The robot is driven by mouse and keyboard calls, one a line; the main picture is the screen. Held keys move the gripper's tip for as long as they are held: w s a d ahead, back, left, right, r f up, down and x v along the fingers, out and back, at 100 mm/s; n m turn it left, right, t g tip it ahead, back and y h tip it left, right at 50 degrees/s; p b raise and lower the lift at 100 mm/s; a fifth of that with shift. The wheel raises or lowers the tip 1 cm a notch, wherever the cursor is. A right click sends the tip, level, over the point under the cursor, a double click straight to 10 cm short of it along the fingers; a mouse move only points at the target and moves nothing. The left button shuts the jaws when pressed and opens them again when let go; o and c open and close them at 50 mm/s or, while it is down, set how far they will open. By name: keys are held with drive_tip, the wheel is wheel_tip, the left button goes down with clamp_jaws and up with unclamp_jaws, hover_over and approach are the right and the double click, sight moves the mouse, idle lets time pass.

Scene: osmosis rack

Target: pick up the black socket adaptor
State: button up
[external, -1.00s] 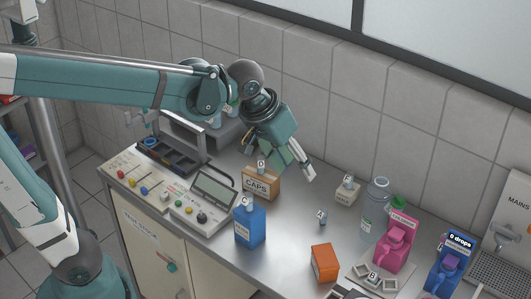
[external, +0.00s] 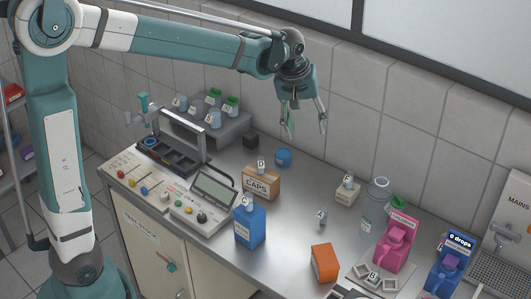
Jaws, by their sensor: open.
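A small dark block (external: 250,140), which looks like the black socket adaptor, sits on the metal counter near the back wall, beside the grey stepped rack. It is small in this view, so its face and any holes cannot be made out. My gripper (external: 306,129) is open and empty, pointing down with its fingers spread. It hangs in front of the tiled wall, to the right of the dark block in the picture and apart from it.
A blue round pot (external: 283,157) and a CAPS box (external: 261,183) stand near the block. The rack (external: 213,127) holds several small bottles. A framed black tray (external: 172,156) and a control panel (external: 205,198) lie left. Bottles and pink and blue dispensers stand right.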

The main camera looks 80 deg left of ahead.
drive_tip(key=a+f+n, duration=0.3)
drive_tip(key=a+f, duration=0.2)
drive_tip(key=a, duration=0.7)
drive_tip(key=n+g+h, duration=0.2)
drive_tip(key=n, duration=0.6)
hover_over(251, 135)
drive_tip(key=f, duration=1.3)
drive_tip(key=f+b, duration=0.1)
drive_tip(key=f, duration=0.6)
drive_tip(key=shift+w+d+f, duration=0.1)
drive_tip(key=shift+w+f, duration=0.1)
drive_tip(key=shift+w, duration=0.05)
drive_tip(key=shift+s+a+f, duration=0.25)
drive_tip(key=shift+f, duration=1.3)
drive_tip(key=shift+d+f, duration=0.2)
drive_tip(key=shift+f, duration=2.4)
